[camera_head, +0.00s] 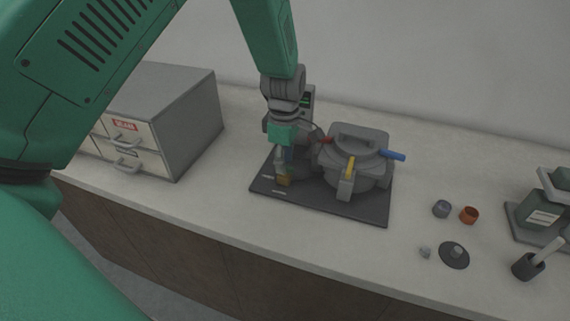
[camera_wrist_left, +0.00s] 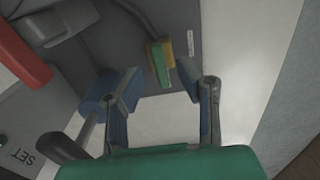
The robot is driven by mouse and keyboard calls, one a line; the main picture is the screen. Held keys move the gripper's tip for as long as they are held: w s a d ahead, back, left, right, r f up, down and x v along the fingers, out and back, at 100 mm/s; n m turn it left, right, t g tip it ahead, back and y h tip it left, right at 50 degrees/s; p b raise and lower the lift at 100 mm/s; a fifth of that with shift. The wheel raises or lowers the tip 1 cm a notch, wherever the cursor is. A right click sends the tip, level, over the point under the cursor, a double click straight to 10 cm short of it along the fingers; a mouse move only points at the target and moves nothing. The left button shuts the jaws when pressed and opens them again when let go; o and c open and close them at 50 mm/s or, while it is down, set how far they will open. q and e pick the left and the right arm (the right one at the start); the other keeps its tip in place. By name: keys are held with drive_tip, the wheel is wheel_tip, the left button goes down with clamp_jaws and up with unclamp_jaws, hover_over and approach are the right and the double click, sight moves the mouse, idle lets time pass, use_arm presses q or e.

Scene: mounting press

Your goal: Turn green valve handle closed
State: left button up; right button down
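The green valve handle (camera_wrist_left: 158,66) shows in the left wrist view as a narrow green bar on a yellow valve body (camera_wrist_left: 167,48). In the head view the yellow valve body (camera_head: 285,178) sits at the left of the dark base plate (camera_head: 350,210), and my gripper hides the handle. My left gripper (camera_head: 284,160) points down just above the valve. In the left wrist view my left gripper (camera_wrist_left: 158,84) is open, its two fingers apart with the green handle just beyond the gap between their tips. Nothing is held. My right gripper is not in view.
The grey mounting press (camera_head: 365,155) with red, yellow and blue levers stands right beside my left gripper. A drawer cabinet (camera_head: 160,115) is at the left. The front counter is clear.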

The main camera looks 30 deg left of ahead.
use_arm(q)
drive_tip(key=shift+d+f, duration=0.15)
drive_tip(key=shift+f, duration=0.55)
clamp_jaws()
